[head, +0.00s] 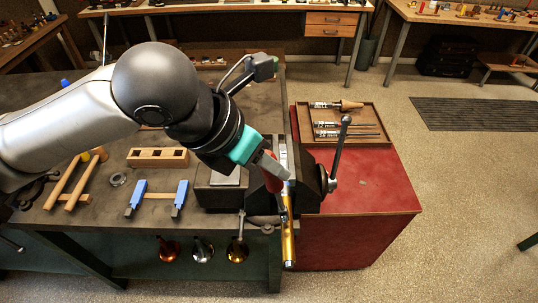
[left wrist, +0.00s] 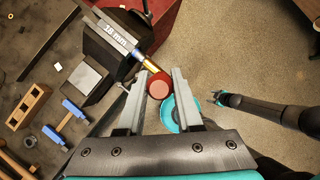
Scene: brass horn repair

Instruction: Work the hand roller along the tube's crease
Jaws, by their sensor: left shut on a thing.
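My left gripper (head: 277,172) is shut on the hand roller (head: 272,183), whose red handle shows between the fingers. In the left wrist view the handle's round red end (left wrist: 158,89) sits between the fingertips of that gripper (left wrist: 160,84). The brass tube (head: 288,238) sticks out of the bench vise toward the front, close beside the roller. It also shows in the left wrist view (left wrist: 151,65), at the end of a grey mandrel marked 18 mm (left wrist: 119,37). The roller's wheel and the crease are hidden, so I cannot tell whether they touch. My right gripper (left wrist: 217,97) is small and away from the tube.
The dark vise (head: 311,181) with its upright handle (head: 340,150) stands at the bench edge. A wooden tray (head: 375,112) of mandrels lies on the red cabinet (head: 380,190). A wooden block (head: 157,157) and blue-ended clamp (head: 160,197) lie left.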

